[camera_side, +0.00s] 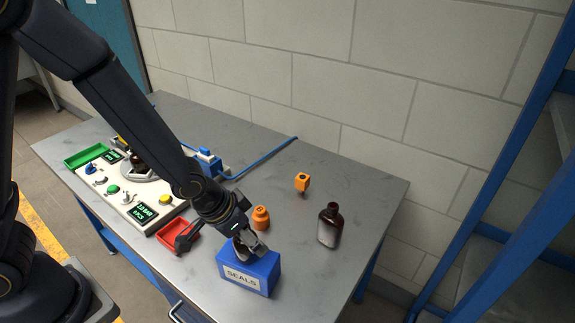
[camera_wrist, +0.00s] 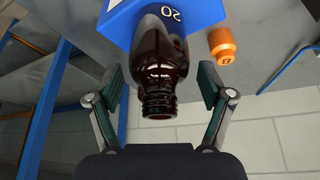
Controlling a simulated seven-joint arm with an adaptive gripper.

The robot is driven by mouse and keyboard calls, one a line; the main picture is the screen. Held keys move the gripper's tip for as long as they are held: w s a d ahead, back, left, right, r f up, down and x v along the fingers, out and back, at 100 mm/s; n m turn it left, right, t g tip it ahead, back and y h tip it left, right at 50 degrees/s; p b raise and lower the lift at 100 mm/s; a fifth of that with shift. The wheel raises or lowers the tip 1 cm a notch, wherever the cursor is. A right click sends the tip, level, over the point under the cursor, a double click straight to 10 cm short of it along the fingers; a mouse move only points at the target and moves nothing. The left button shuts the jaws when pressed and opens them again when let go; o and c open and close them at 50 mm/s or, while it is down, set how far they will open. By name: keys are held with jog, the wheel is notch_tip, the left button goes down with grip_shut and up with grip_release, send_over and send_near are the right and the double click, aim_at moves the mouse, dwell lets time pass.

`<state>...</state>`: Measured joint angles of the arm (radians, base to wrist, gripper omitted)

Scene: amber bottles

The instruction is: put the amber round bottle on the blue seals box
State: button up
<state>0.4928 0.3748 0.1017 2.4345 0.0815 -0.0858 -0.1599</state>
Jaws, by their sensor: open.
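A dark amber bottle (camera_wrist: 160,80) shows in the wrist view with its threaded neck toward me, between the spread fingers of my gripper (camera_wrist: 163,98). A gap shows on each side, so my gripper is open around it. The bottle overlaps the blue seals box (camera_wrist: 118,20) and appears to stand on it; its base is hidden. In the side view, my gripper (camera_side: 248,247) is low over the top of the blue seals box (camera_side: 262,272), and its fingers hide the bottle there.
Another amber bottle (camera_side: 330,226) with a pale label stands on the table to the right. An orange container (camera_side: 261,218) and an orange block-topped item (camera_side: 302,183) are behind the box. A red tray (camera_side: 178,238) and a control panel (camera_side: 125,195) lie to the left.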

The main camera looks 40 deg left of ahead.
jog(key=shift+r, duration=0.3)
jog(key=v, duration=1.2)
jog(key=s+a+r+n+t+y, duration=0.1)
jog(key=s+a+r+n, duration=0.2)
jog(key=s+a+r, duration=0.5)
jog(key=a+r, duration=0.2)
jog(key=a, duration=0.1)
jog(key=shift+s+a+n+y, duration=0.15)
jog(key=shift+a+n+y, duration=0.15)
jog(key=shift+a+n, duration=0.1)
